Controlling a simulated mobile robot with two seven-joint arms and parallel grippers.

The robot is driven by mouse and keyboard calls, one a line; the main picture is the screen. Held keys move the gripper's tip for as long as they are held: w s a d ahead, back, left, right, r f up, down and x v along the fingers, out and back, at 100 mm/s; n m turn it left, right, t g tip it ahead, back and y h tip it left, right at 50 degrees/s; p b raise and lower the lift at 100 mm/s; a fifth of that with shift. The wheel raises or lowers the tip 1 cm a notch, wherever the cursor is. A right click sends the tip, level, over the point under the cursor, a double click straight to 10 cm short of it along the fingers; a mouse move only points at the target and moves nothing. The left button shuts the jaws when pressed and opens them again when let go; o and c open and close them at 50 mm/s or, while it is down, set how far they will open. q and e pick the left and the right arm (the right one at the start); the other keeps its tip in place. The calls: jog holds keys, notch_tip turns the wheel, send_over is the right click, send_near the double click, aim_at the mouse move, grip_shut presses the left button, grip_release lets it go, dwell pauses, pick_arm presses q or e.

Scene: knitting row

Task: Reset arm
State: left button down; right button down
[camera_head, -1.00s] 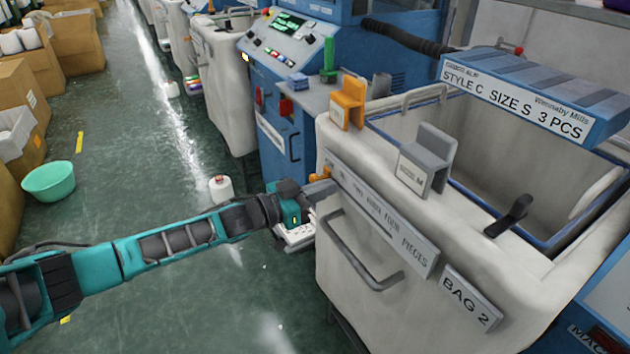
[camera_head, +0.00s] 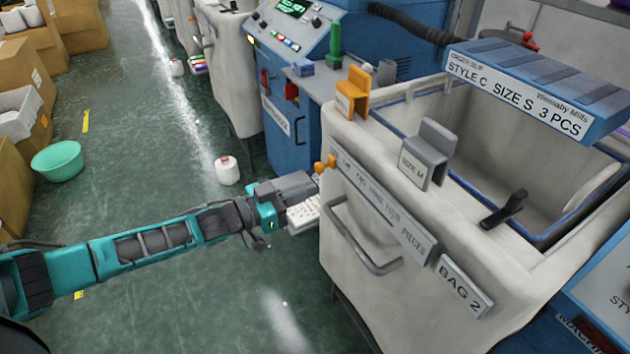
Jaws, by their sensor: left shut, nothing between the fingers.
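My left arm reaches in from the left, low over the floor. Its gripper (camera_head: 313,181) is shut and empty, at the left side of the large white bag bin (camera_head: 360,290). The fingertips are close to a small orange knob (camera_head: 325,164) on the bin's edge; I cannot tell whether they touch. My right gripper is not in view.
An orange clip (camera_head: 352,95) and a grey SIZE M clip (camera_head: 427,157) sit on the bin's rim. A blue machine (camera_head: 290,130) stands behind. A white cone (camera_head: 227,170) and a green basin (camera_head: 57,161) are on the floor.

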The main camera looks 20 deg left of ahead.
pick_arm(q)
jog(key=shift+v, duration=0.8)
jog(key=s+d+f+n+y, duration=0.3)
jog(key=s+d+f, duration=0.4)
jog(key=s+d, duration=0.1)
jog(key=s+a+f+n+g+y, duration=0.1)
jog(key=s+f+y, duration=0.4)
jog(key=s, duration=0.5)
jog(key=shift+s+a+f+n+g+y, duration=0.2)
jog(key=shift+s+a+n+g+y, duration=0.25)
jog(key=shift+g, duration=0.75)
jog(key=shift+d, duration=0.1)
dwell(0.8)
